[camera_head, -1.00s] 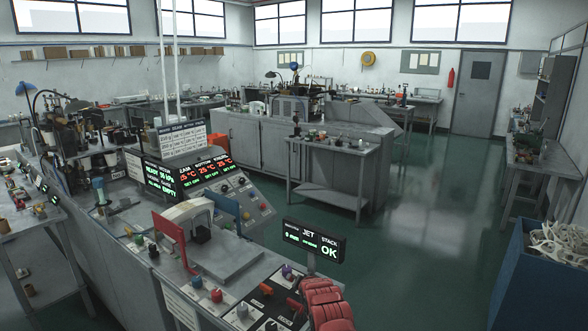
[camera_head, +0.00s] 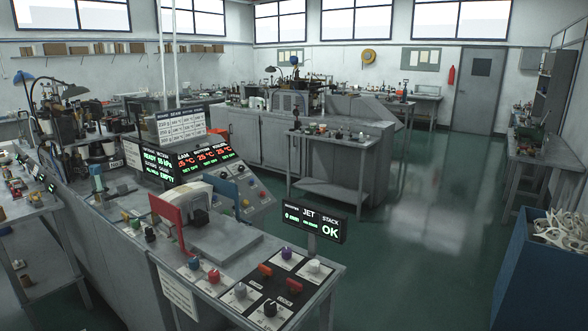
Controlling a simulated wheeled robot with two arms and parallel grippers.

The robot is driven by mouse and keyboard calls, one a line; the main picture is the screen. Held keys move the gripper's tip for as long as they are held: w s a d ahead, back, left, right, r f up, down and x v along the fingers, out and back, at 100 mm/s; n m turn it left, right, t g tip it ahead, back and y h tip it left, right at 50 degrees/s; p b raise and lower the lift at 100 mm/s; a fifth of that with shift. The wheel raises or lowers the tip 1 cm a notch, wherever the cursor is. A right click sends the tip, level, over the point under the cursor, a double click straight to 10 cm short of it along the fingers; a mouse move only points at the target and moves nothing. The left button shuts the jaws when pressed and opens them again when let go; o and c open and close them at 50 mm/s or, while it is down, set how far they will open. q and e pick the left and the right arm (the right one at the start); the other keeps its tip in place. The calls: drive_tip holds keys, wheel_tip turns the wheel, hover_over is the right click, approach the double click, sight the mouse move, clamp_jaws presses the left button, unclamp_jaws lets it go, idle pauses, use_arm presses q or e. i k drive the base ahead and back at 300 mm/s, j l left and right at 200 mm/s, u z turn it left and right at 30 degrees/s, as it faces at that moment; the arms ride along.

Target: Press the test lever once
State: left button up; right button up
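A dark display (camera_head: 314,223) on a post behind the panel reads JET STACK and OK in green. Neither of my grippers is in view.
Several coloured knobs, among them a red one (camera_head: 214,276) and a white one (camera_head: 314,266), surround the levers. A press with a red side plate (camera_head: 167,222) stands behind left. A blue bin (camera_head: 535,275) stands right; the floor between is open.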

sight(109, 197)
drive_tip(key=i+j, duration=0.15)
drive_tip(key=j, duration=0.2)
drive_tip(key=i+j+z, duration=0.1)
drive_tip(key=j, duration=0.25)
drive_tip(key=i+j, duration=0.25)
drive_tip(key=i+j+z, duration=0.15)
drive_tip(key=j, duration=0.35)
drive_tip(key=i+j, duration=0.15)
drive_tip(key=j, duration=0.2)
drive_tip(key=i+j+z, duration=0.1)
drive_tip(key=j, duration=0.3)
drive_tip(key=i+j, duration=0.15)
drive_tip(key=j, duration=0.25)
drive_tip(key=i+j+z, duration=0.1)
drive_tip(key=j, duration=0.3)
